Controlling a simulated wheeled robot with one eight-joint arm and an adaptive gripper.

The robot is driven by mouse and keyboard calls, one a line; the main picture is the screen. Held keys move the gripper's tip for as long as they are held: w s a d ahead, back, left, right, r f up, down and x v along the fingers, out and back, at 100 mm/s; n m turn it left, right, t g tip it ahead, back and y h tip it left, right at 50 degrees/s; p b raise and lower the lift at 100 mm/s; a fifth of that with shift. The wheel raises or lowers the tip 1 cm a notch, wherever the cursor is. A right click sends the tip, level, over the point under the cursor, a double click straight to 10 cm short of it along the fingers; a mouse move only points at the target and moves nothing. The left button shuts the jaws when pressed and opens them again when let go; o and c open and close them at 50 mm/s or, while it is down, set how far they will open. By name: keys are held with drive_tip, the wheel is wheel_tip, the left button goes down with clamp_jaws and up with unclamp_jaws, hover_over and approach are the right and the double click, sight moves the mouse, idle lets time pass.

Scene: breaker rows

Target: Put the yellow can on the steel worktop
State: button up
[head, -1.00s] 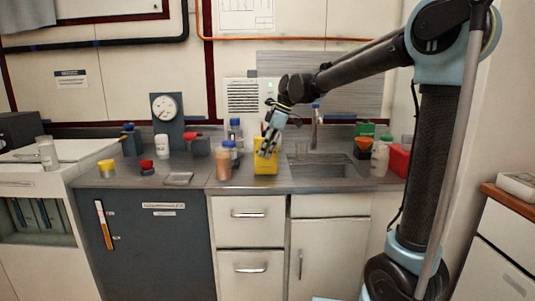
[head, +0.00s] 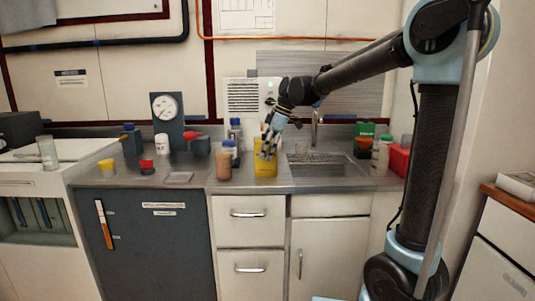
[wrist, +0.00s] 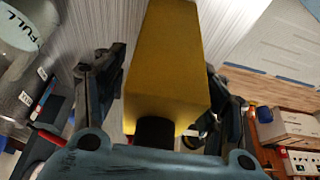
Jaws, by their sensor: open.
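The yellow can (head: 266,172) is a rectangular block with a dark cap. In the head view it stands on the steel worktop (head: 207,184), left of the sink and close to the front edge. My gripper (head: 268,151) reaches down over it from the upper right. In the wrist view the can (wrist: 165,65) lies between the two fingers of my gripper (wrist: 163,75), its dark cap toward the palm. The fingers are spread, with a gap visible on the sides. The can's upper part is partly hidden by the fingers in the head view.
A pinkish jar (head: 224,166) and a blue-capped bottle (head: 231,149) stand close left of the can. The sink (head: 325,166) and its tap (head: 315,128) are at the right. Bottles and a red box (head: 399,160) stand beyond it. A flat grey plate (head: 179,177) lies at the left.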

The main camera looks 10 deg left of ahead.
drive_tip(key=v, duration=1.2)
drive_tip(key=s+d+f+m+t+h, duration=0.1)
drive_tip(key=s+d+f+m, duration=0.25)
drive_tip(key=d, duration=0.35)
drive_tip(key=s+d+f+m, duration=0.3)
drive_tip(key=d+f, duration=0.1)
drive_tip(key=d, duration=0.3)
drive_tip(key=s+d+f+m+t+h, duration=0.1)
drive_tip(key=s+d+f+m, duration=0.25)
drive_tip(key=d, duration=0.35)
drive_tip(key=s+d+f+m+h, duration=0.1)
drive_tip(key=s+d+f+m, duration=0.4)
drive_tip(key=f, duration=0.5)
drive_tip(key=s+d+f+m+t+h, duration=0.1)
drive_tip(key=s+d+f+m, duration=0.4)
drive_tip(key=s+d+f, duration=0.4)
drive_tip(key=shift+s+d+f+m, duration=0.3)
drive_tip(key=shift+d+f, duration=0.1)
drive_tip(key=shift+d, duration=0.2)
